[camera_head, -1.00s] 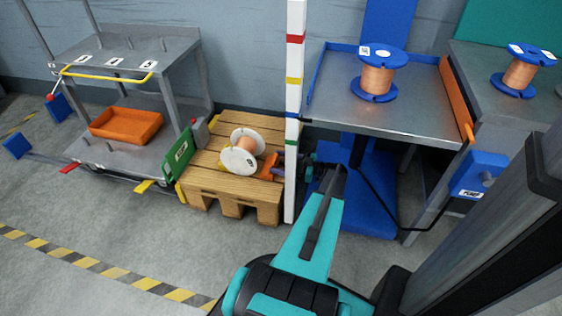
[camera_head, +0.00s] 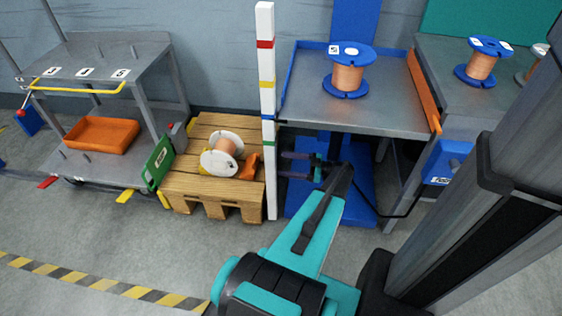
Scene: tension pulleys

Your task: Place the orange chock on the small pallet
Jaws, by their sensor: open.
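The orange chock (camera_head: 250,166) rests on the wooden small pallet (camera_head: 222,189), at the right of a spool with white flanges (camera_head: 222,153) that lies on its side. The chock looks close to or touching the spool; I cannot tell which. My gripper (camera_head: 283,165) is open and empty. Its two dark fingers point left, just right of the white striped post, apart from the chock. The post stands between gripper and chock in the picture. The chock's far side is hidden.
The white post with coloured bands (camera_head: 266,100) rises at the pallet's right edge. A steel table (camera_head: 375,112) with a blue spool (camera_head: 348,75) stands right. A grey cart (camera_head: 135,75) with an orange tray (camera_head: 102,134) and green panel (camera_head: 158,162) is left. Front floor is clear.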

